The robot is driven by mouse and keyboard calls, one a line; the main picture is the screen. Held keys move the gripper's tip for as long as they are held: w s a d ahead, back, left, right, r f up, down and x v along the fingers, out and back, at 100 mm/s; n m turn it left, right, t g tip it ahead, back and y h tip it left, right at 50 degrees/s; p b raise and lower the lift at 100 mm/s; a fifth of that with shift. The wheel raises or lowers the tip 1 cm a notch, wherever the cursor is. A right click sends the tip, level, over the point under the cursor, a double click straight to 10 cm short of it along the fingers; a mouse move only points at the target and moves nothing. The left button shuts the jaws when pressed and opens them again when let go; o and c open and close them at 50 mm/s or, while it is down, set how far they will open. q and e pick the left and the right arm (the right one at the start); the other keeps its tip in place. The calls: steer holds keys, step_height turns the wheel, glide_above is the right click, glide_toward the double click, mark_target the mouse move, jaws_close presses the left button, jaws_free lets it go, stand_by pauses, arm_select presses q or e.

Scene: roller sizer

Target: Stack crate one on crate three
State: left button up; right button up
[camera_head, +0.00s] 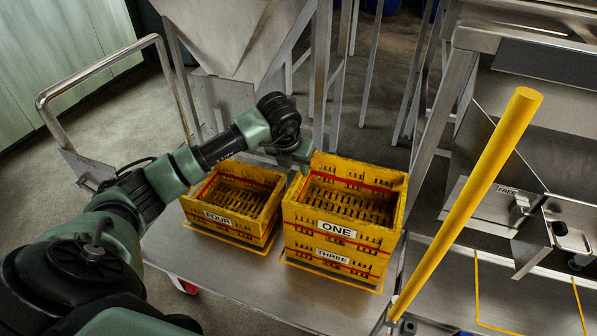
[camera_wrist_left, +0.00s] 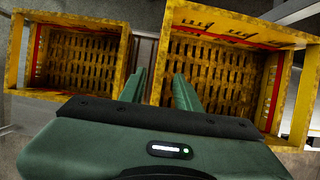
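Crate one (camera_head: 337,230), a yellow slotted crate with a red stripe and a "ONE" label, sits squarely on top of crate three (camera_head: 331,256), which carries a "THREE" label. Both are upright, and crate one looks empty. My left gripper (camera_head: 301,163) is at the upper left rim of crate one. In the left wrist view its fingers (camera_wrist_left: 160,85) are apart, with the near side wall of crate one (camera_wrist_left: 165,60) between them and a gap showing. My right gripper is not in view.
Crate four (camera_head: 217,218) stands left of the stack on the metal platform (camera_head: 235,280); it also shows in the left wrist view (camera_wrist_left: 125,60). A yellow post (camera_head: 470,195) rises close on the right. A metal handle (camera_head: 100,75) stands at the left. The platform's front is bare.

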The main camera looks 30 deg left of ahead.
arm_select(q)
steer(key=shift+v, duration=1.3)
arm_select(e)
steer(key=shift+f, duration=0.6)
